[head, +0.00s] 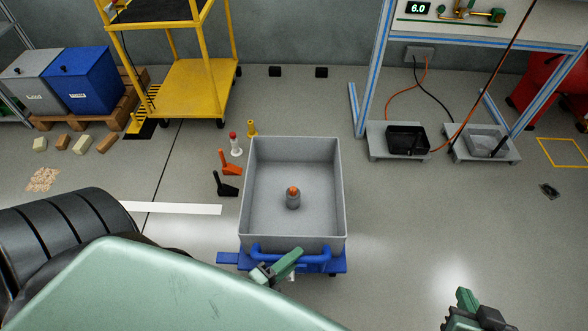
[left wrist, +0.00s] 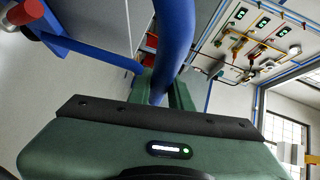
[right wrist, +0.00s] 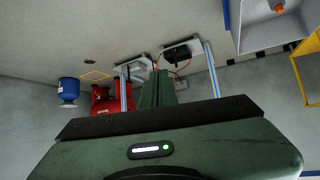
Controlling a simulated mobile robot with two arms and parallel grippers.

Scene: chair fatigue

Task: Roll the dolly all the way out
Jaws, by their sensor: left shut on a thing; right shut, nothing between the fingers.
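The dolly is a blue wheeled base (head: 228,259) carrying a large grey open bin (head: 245,190). A blue push handle (head: 313,264) runs along its near side. A small grey cylinder with an orange top (head: 293,198) stands inside the bin. My right gripper (head: 465,300) is at the lower right, apart from the dolly. Its fingers are together and empty in the right wrist view (right wrist: 156,85).
A yellow cart (head: 190,88) stands at the back left. Two low trays (head: 395,140) sit under the blue-framed bench at right.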

